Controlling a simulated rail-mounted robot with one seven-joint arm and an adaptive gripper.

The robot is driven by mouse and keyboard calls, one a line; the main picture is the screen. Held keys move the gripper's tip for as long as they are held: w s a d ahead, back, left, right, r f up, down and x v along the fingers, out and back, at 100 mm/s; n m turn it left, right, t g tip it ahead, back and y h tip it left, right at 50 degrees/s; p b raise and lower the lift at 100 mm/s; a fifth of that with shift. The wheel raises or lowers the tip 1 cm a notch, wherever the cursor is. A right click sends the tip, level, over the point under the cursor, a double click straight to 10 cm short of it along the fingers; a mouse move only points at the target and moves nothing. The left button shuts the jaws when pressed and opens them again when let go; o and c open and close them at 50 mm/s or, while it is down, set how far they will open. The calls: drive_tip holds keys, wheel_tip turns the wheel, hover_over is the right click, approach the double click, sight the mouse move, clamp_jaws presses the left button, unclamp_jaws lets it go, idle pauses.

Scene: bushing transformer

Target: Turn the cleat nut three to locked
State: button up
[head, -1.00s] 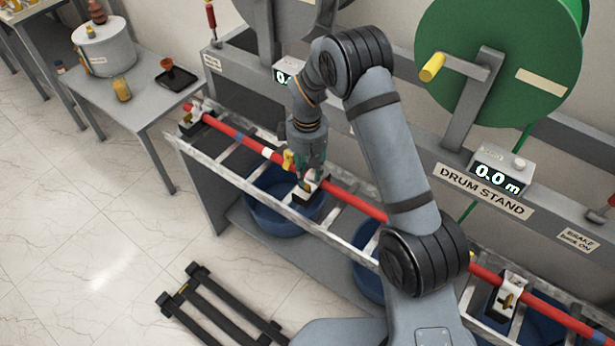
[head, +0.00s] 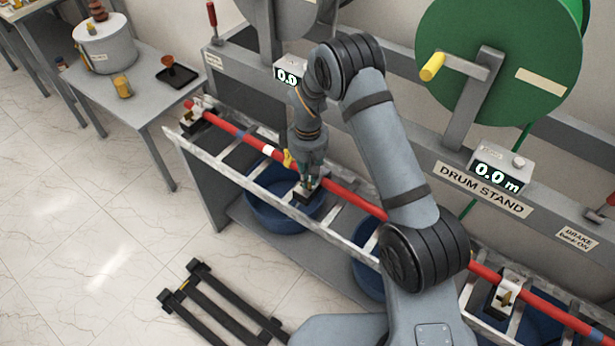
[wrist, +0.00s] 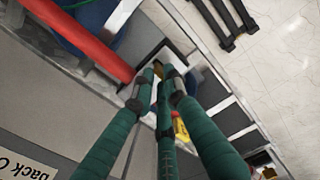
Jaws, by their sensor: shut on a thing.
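A red cable (head: 345,190) lies along a grey ladder-like tray (head: 235,175), held in several cleats. My gripper (head: 309,188) points down onto the middle cleat (head: 305,197) and hides most of it. In the wrist view the green fingers of my gripper (wrist: 160,76) close together over the pale cleat (wrist: 176,62), beside the red cable (wrist: 85,42). A small brass-coloured piece, seemingly the nut (wrist: 158,69), shows between the fingertips. Its exact angle is hidden. Another cleat with a brass nut (head: 506,297) is at right, and one cleat (head: 196,116) is at the far left.
A green cable drum (head: 500,60) and drum stand rail (head: 480,190) stand behind the tray. Blue tubs (head: 275,212) sit under it. A side table (head: 150,105) stands at left. A black frame (head: 225,305) lies on the open floor.

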clamp_jaws()
drive_tip(key=shift+f+b, duration=0.1)
drive_tip(key=shift+b, duration=0.25)
drive_tip(key=m+b, duration=0.3)
drive_tip(key=shift+f, duration=0.15)
drive_tip(key=m+b, duration=0.4)
drive_tip(key=m, duration=0.1)
drive_tip(key=shift+s+b, duration=0.15)
drive_tip(key=shift+b, duration=0.2)
drive_tip(key=m+b, duration=0.4)
drive_tip(key=m, duration=0.1)
drive_tip(key=shift+s+a+m, duration=0.1)
drive_tip(key=shift+a+m, duration=0.05)
drive_tip(key=shift+m, duration=0.15)
drive_tip(key=shift+r+m+b, duration=0.2)
drive_tip(key=shift+m+b, duration=0.95)
drive_tip(key=shift+m, duration=0.75)
drive_tip(key=o, duration=0.5)
unclamp_jaws()
